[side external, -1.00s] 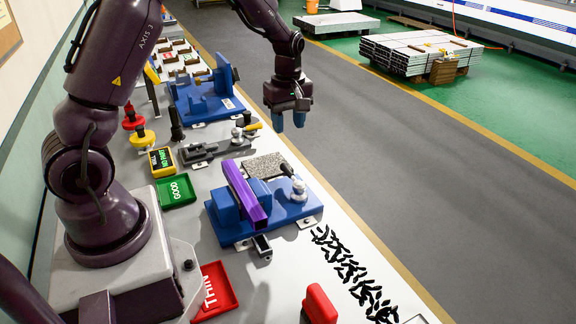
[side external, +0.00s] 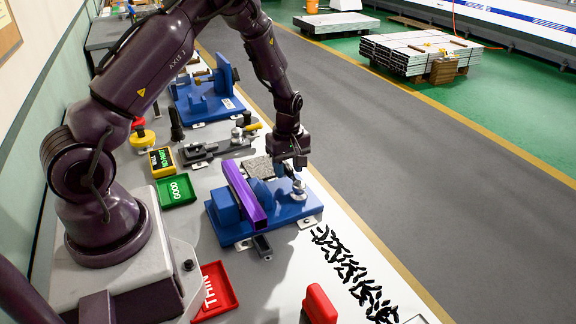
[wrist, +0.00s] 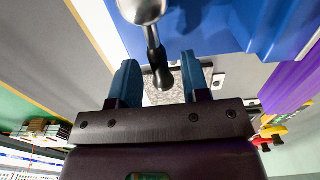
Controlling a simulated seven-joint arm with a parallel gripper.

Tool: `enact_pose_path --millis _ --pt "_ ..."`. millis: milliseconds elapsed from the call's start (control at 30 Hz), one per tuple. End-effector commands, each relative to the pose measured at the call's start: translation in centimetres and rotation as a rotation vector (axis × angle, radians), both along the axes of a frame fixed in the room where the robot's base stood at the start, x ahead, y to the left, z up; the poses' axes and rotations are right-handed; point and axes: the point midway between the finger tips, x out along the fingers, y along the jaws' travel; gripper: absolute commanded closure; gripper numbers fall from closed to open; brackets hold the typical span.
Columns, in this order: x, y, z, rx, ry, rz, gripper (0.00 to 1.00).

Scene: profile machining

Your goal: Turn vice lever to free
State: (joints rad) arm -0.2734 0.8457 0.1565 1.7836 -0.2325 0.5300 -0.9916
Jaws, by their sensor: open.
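The blue vice (side external: 290,212) stands on the bench with a purple profile (side external: 245,195) lying in it. Its lever has a silver hub (side external: 298,190) on the vice's right side. In the wrist view the silver hub (wrist: 142,10) is at the top, and the black lever handle (wrist: 156,55) points from it down between my fingers. My gripper (side external: 287,170) is open, over the lever end of the vice. In the wrist view my two blue fingertips (wrist: 159,62) stand on either side of the handle, with gaps visible. In the side view my gripper largely hides the handle.
A grey clamp fixture (side external: 215,147) and another blue fixture (side external: 205,95) stand farther back. A green GOOD tray (side external: 177,190) and a red THIN tray (side external: 215,290) lie left of the vice. Black pieces (side external: 350,270) are scattered in front. The aisle at right is clear.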

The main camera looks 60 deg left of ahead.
Motion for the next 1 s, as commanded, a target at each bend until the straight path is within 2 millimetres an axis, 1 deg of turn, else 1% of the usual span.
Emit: enact_pose_path --millis 67,100,267,300,667,867,1000 --pt "0.0 0.0 0.0 0.0 0.0 0.0 0.57" --pt "0.0 0.0 0.0 0.0 0.0 0.0 0.62" --pt "0.0 0.0 0.1 0.0 0.0 0.0 0.99" --pt "0.0 0.0 0.1 0.0 0.0 0.0 1.0" --pt "0.2 0.0 0.1 0.0 0.0 -0.034 1.0" --pt "0.9 -0.1 0.1 -0.001 0.0 -0.134 1.0" --pt "1.6 -0.2 0.1 0.0 -0.002 -0.247 1.0"
